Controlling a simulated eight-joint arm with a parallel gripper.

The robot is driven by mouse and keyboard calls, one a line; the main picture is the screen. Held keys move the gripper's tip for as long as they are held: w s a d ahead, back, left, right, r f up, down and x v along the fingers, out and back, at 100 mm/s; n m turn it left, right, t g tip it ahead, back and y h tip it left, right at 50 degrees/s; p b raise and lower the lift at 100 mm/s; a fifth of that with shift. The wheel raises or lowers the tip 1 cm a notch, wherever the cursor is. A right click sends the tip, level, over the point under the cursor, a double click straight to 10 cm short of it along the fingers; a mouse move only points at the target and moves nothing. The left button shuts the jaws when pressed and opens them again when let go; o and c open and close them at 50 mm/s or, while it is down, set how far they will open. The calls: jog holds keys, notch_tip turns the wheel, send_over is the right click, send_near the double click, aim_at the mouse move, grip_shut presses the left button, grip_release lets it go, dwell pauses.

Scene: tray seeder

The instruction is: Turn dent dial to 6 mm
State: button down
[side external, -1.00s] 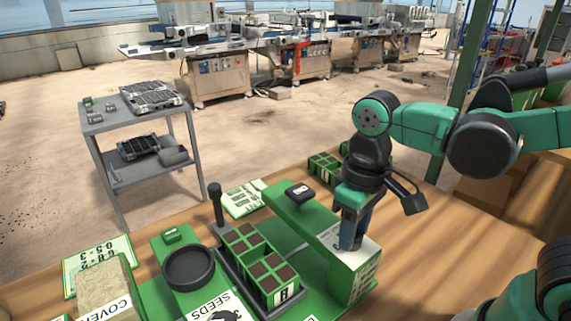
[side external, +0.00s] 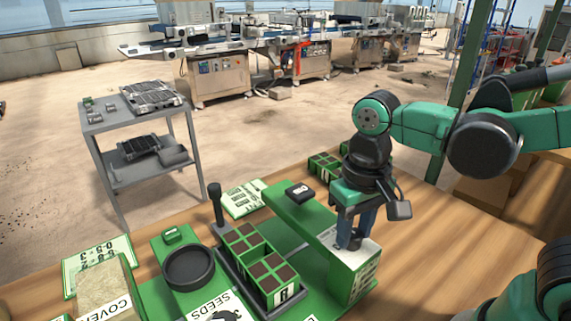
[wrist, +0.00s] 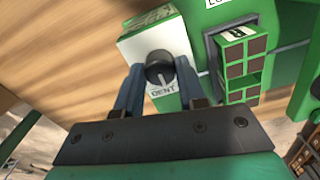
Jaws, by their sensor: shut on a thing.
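The dent dial (wrist: 160,68) is a dark round knob on the pale top plate of the green seeder housing, with the word DENT printed beside it in the wrist view. A light pointer mark shows on the knob, but the scale figures are too small to read. My gripper (wrist: 158,78) points down over the dial with a finger on each side, shut on the knob. In the side view my gripper (side external: 350,242) stands on the white top of the green housing (side external: 345,285), and its fingers hide most of the dial.
A green and black seed tray (side external: 262,265) with brown cells lies left of the housing. A dark lever (side external: 215,203), a round black seed bowl (side external: 188,267) and a cover bag (side external: 103,290) stand farther left. Bare wooden table (side external: 440,265) lies to the right.

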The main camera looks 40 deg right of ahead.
aim_at(354, 232)
jog(key=c, duration=0.5)
grip_release()
jog(key=shift+r, duration=0.1)
jog(key=shift+r, duration=2.7)
jog(key=shift+w+d+f+n+t, duration=0.35)
jog(key=shift+w+d+f+t, duration=0.25)
jog(key=shift+d+t, duration=0.45)
jog(key=shift+w+d+f+n+t, duration=0.45)
jog(key=shift+w+d+t, duration=0.2)
jog(key=shift+t, duration=0.7)
jog(key=shift+w+d+f+n+t, duration=0.3)
jog(key=shift+w+d+f+t, duration=0.4)
jog(key=shift+t, duration=0.5)
